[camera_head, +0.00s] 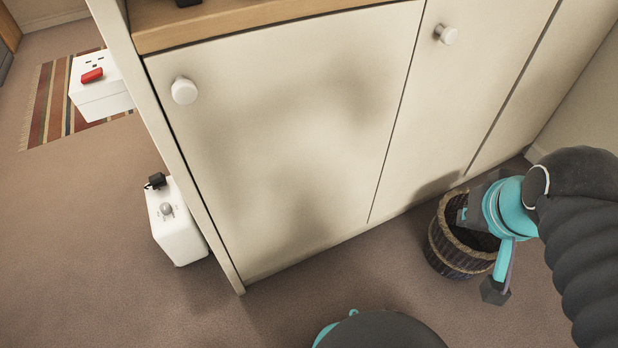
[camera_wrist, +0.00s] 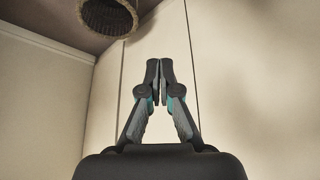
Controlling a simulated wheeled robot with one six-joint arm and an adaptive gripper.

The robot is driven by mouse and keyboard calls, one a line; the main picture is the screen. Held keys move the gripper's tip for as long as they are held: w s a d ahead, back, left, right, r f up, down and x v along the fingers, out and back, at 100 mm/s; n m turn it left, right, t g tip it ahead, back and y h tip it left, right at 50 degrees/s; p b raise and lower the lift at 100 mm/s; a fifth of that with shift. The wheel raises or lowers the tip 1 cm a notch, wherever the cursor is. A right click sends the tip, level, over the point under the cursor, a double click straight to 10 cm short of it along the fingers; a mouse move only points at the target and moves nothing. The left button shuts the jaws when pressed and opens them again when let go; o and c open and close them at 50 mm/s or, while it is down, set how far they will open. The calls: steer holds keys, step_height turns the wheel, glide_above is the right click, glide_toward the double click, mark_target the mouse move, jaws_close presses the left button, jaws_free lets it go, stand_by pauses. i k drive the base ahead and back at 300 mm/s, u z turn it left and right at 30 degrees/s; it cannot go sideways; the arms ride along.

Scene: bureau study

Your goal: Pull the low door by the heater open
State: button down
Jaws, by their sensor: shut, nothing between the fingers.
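Two low cream doors show in the head view, both closed. The left door (camera_head: 290,130) has a round white knob (camera_head: 184,90) at its upper left. The right door (camera_head: 450,110) has a similar knob (camera_head: 446,34) at its upper left. A white box with a dial (camera_head: 178,225), possibly the heater, stands on the floor left of the left door. My gripper (camera_wrist: 160,82) is shut and empty in the wrist view, in front of pale panels. In the head view my arm's end is low at the right, near the right door and away from both knobs.
A dark woven basket (camera_head: 440,246) stands on the floor under my arm; it also shows in the wrist view (camera_wrist: 108,12). A white box (camera_head: 100,98) with a red item (camera_head: 92,75) is at the upper left, over a striped rug (camera_head: 45,105). Floor before the left door is partly clear.

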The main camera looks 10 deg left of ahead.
mark_target(283, 130)
steer(key=z, duration=0.75)
steer(key=k, duration=1.25)
steer(key=u, duration=0.95)
